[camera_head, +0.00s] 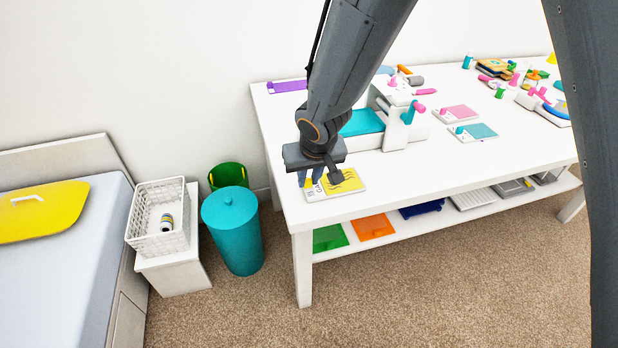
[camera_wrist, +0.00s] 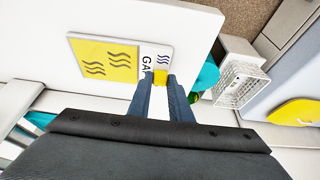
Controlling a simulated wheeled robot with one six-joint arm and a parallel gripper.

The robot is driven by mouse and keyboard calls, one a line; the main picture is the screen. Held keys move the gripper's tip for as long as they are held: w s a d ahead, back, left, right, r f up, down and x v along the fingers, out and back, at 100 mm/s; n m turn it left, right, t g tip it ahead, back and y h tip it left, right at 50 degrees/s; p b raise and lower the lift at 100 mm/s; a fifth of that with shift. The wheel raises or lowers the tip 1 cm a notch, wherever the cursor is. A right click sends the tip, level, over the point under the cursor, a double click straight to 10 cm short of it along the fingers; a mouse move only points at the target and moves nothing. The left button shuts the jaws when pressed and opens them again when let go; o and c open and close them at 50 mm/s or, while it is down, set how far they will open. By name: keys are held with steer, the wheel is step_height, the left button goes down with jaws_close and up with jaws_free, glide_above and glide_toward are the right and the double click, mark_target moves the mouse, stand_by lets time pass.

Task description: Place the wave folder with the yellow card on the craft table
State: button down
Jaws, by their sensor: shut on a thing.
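The wave folder (camera_head: 318,192) is a flat white board with dark wave marks and partly hidden lettering. Its yellow card (camera_head: 345,183) bears dark wavy lines. In the wrist view the folder (camera_wrist: 156,55) lies with the yellow card (camera_wrist: 105,60) to its left. My gripper (camera_wrist: 160,82) is shut on a small yellow grip at the folder's edge. In the head view my gripper (camera_head: 312,179) points down over the folder's left part and hides some of it. The folder is flat at the near left corner of the white craft table (camera_head: 420,172); I cannot tell whether it touches the top.
A white machine with a teal plate (camera_head: 362,122) stands behind the folder. Pink (camera_head: 457,113) and teal (camera_head: 474,132) cards lie to the right. A teal bin (camera_head: 233,230) and a white basket (camera_head: 160,218) stand left of the table. The front tabletop strip is clear.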

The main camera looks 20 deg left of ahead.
steer(key=shift+f, duration=0.1)
steer(key=c, duration=1.6)
jaws_free()
steer(key=p+v, duration=0.1)
steer(key=v, duration=1.1)
steer(key=shift+w+d, duration=0.1)
steer(key=s+d+f+m+g+h, duration=0.1)
steer(key=d+m+g+h, duration=0.15)
steer(key=d, duration=1.75)
steer(key=s+d+m, duration=0.1)
steer(key=s+d, duration=0.2)
steer(key=d, duration=0.1)
steer(key=s+d+f+m, duration=0.1)
steer(key=s+d, duration=0.2)
steer(key=d, duration=0.1)
steer(key=s+d+m+g, duration=0.1)
steer(key=s+d+m, duration=0.1)
steer(key=d, duration=0.3)
steer(key=shift+s+f, duration=0.15)
steer(key=shift+s, duration=0.35)
